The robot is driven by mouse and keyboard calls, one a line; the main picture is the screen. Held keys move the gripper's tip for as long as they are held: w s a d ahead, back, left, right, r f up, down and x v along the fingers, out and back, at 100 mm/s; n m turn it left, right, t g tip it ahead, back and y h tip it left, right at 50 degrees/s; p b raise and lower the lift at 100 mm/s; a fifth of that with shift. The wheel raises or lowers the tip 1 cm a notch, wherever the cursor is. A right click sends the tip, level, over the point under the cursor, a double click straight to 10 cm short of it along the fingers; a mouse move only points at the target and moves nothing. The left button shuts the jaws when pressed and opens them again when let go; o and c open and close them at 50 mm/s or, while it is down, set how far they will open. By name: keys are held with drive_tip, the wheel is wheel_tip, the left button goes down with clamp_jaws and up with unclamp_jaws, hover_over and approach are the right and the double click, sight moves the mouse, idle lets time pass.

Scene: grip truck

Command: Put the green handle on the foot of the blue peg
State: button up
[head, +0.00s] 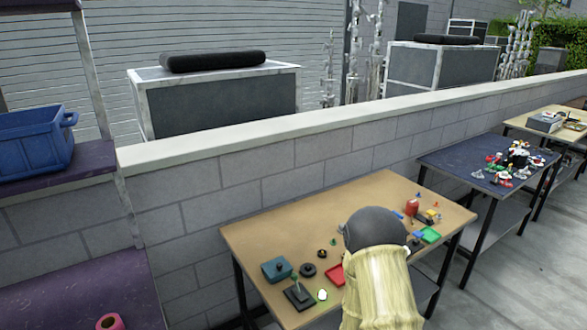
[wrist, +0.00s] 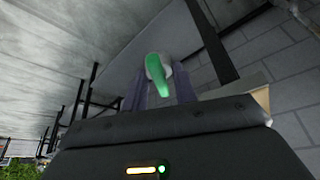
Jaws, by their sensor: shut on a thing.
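In the wrist view a green handle (wrist: 157,75) with a whitish rounded part behind it sits between the fingers of my gripper (wrist: 160,88), which is shut on it. In the head view my gripper is hidden behind my own arm. A small green and white thing (head: 321,295) shows left of my arm; I cannot tell whether it is the held handle. A small blue upright thing (head: 418,196) stands at the table's back right; I cannot tell whether it is the blue peg or see its foot.
The tan table (head: 290,225) also holds a teal box (head: 278,269), a dark base with a green upright (head: 298,294), a red tray (head: 335,275), a red container (head: 411,207) and a green tray (head: 431,235). A block wall (head: 250,172) runs behind. The table's back left is clear.

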drive_tip(key=s+f, duration=0.3)
drive_tip(key=f, duration=1.1)
drive_tip(key=shift+s, duration=0.3)
drive_tip(key=shift+a, duration=0.15)
